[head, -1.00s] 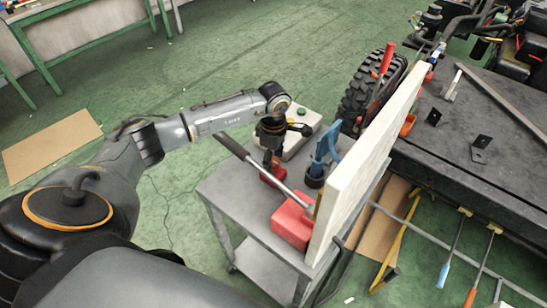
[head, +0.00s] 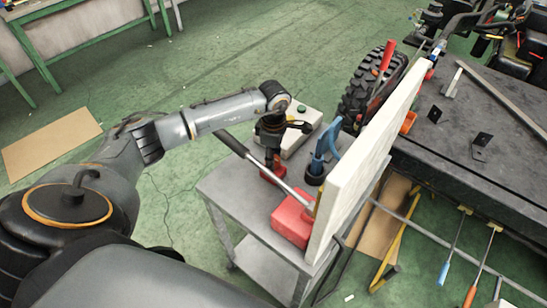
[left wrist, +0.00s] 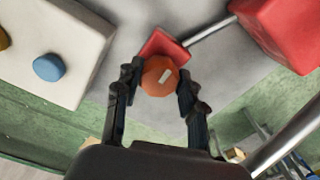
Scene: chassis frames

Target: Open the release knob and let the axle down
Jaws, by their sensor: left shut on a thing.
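The release knob (left wrist: 160,77) is an orange-red, many-sided cap with a pale mark on top, seen in the left wrist view. My left gripper (left wrist: 161,80) is shut on it, one dark finger on each side. In the head view my left gripper (head: 271,146) points down over the cart and hides the knob. A small red block (head: 271,172) shows beneath it, beside a larger red block (head: 291,222). A grey rod with a dark handle (head: 232,144) slants past. I cannot make out the axle; a black tyre (head: 359,98) stands behind the panel. My right gripper is not in view.
A grey cart (head: 235,196) carries the red blocks, a pale box with a green button (head: 301,125) and a blue tool (head: 326,143). A tall white panel (head: 347,183) stands at its right edge. A dark workbench (head: 455,130) lies beyond. Green floor is open at left.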

